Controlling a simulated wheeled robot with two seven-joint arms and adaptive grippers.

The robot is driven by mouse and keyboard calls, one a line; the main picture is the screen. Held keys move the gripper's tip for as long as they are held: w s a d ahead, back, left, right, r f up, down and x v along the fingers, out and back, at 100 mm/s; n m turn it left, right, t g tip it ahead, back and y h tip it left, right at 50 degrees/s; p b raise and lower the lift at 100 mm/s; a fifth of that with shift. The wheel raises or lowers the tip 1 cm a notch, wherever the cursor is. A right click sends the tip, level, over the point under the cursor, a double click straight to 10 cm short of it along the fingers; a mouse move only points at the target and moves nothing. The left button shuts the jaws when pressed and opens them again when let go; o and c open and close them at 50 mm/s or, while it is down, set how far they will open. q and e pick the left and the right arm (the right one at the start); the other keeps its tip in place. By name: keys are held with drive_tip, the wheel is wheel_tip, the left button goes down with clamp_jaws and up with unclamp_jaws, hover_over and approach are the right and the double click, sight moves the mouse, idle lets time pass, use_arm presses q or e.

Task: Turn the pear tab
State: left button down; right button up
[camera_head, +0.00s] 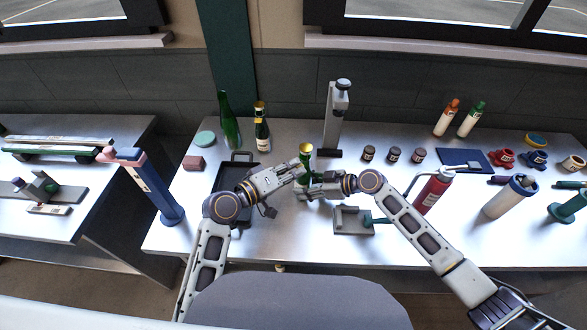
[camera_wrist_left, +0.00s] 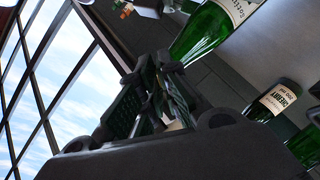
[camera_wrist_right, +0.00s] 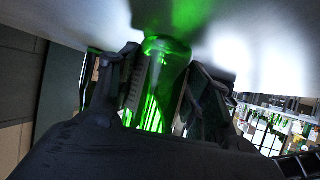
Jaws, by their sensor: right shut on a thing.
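A green bottle with a gold top (camera_head: 305,149) stands upright in the middle of the table, between my two grippers. My right gripper (camera_head: 308,188) is shut around it low down. In the right wrist view its glowing green glass (camera_wrist_right: 160,85) shows between the fingers. My left gripper (camera_head: 299,171) is beside the bottle's upper part, close to the gold top. Its fingers (camera_wrist_left: 158,95) are close together in the left wrist view, and whether they hold anything is hidden. I cannot make out a pear tab. A labelled green bottle (camera_wrist_left: 208,35) shows beyond those fingers.
A dark tray (camera_head: 224,178) lies left of the bottle. A tall green bottle (camera_head: 229,122) and a gold-topped bottle (camera_head: 262,134) stand behind it. A grey stand (camera_head: 335,118) is behind my grippers, several small jars (camera_head: 393,155) to its right. A red bottle (camera_head: 432,192) stands near my right forearm.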

use_arm(q)
drive_tip(key=shift+n, duration=0.3)
drive_tip(key=shift+f+n+t+h, duration=0.15)
drive_tip(key=shift+n+h, duration=0.35)
drive_tip(key=shift+n, duration=0.55)
drive_tip(key=shift+f+n+t+h, duration=0.1)
drive_tip(key=shift+n+t+h, duration=0.3)
drive_tip(key=shift+n, duration=0.65)
drive_tip(key=c, duration=1.6)
unclamp_jaws()
drive_tip(key=shift+c, duration=0.2)
drive_tip(key=shift+a, duration=0.15)
drive_tip(key=v, duration=1.2)
drive_tip(key=shift+w, duration=0.15)
